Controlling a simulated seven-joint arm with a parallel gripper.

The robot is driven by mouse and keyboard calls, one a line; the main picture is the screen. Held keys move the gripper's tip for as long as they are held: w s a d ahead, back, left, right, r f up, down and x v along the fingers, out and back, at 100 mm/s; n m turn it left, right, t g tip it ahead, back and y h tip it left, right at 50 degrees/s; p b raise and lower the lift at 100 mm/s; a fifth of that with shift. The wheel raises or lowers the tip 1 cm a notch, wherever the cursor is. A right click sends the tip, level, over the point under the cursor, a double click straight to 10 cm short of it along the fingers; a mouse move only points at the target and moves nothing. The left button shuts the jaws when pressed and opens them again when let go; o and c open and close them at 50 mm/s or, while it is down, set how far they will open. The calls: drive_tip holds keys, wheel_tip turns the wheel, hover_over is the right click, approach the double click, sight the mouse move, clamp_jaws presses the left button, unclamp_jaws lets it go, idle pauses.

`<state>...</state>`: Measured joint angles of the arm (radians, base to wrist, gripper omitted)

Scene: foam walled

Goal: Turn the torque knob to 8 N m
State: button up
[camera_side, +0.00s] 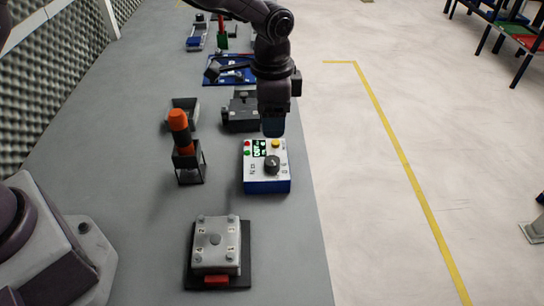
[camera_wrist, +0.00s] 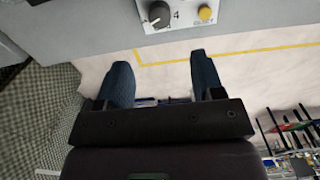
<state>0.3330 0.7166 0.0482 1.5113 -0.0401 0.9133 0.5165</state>
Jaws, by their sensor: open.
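The torque box (camera_side: 266,180) is a white-topped box with a blue front, standing near the right edge of the grey table. Its dark round knob (camera_side: 271,164) is on the top face, behind which are a small green-lit display (camera_side: 259,148) and a yellow button (camera_side: 276,143). The display's reading is too small to tell. My gripper (camera_side: 273,128) is above the far edge of the box, apart from the knob. In the wrist view my gripper (camera_wrist: 160,82) has its two dark blue fingers apart with nothing between them. There the knob (camera_wrist: 159,14) and yellow button (camera_wrist: 205,13) show at the top edge.
An orange-handled tool (camera_side: 180,128) stands in a black holder left of the box. A grey plate fixture (camera_side: 215,245) with a red tab lies in front. A dark grey block (camera_side: 241,112) and a blue tray (camera_side: 230,71) lie behind. Bare table surrounds the box's left side.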

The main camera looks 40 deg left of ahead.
sight(272, 160)
wheel_tip(272, 160, down, 12)
drive_tip(key=shift+r, duration=0.25)
drive_tip(key=shift+c, duration=0.2)
drive_tip(key=c, duration=0.9)
